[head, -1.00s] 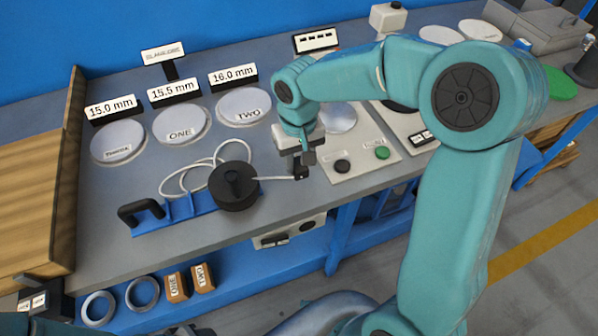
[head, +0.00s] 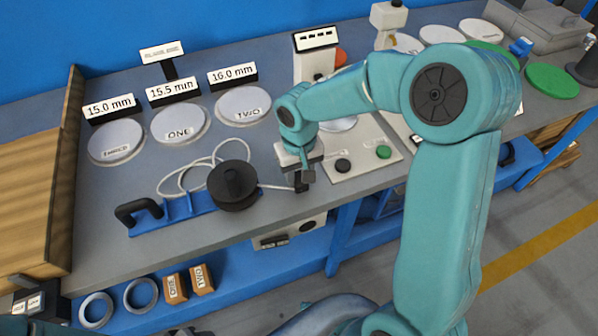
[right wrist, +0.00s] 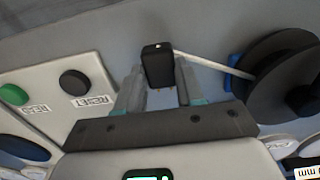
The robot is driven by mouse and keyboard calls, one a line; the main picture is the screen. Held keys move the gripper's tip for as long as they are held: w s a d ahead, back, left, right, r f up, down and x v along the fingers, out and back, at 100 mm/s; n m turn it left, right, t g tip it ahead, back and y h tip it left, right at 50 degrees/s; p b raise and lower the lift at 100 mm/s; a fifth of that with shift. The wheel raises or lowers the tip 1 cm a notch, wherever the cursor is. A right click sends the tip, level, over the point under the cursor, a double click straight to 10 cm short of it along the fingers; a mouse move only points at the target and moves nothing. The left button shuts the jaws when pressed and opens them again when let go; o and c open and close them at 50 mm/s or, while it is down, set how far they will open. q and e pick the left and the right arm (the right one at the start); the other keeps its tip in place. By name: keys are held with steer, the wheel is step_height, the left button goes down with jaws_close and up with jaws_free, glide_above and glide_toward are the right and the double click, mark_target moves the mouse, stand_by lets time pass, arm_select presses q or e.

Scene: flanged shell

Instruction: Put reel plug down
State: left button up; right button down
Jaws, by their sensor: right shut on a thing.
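The reel plug (head: 301,181) is a small black block on the end of a white cable. It also shows in the right wrist view (right wrist: 157,65), between my fingers. My right gripper (head: 305,172) is shut on it, close to the front edge of the bench, left of the button panel. In the right wrist view my right gripper (right wrist: 158,88) has a finger on each side of the plug. I cannot tell whether the plug touches the bench. The black cable reel (head: 234,186) stands to the left on a blue base with a black handle. My left gripper is not clearly visible.
The button panel (head: 347,160) with a black and a green button is just right of the plug. Labelled discs (head: 181,123) lie behind the reel. A wooden box (head: 30,190) stands at the left. Rings and small brown blocks (head: 201,279) sit on the lower shelf.

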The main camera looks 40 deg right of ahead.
mark_target(299, 179)
steer(key=shift+f, duration=0.2)
steer(key=c, duration=0.7)
jaws_free()
steer(key=shift+r, duration=0.25)
step_height(299, 179, up, 13)
steer(key=p, duration=0.2)
steer(key=shift+s+f, duration=0.15)
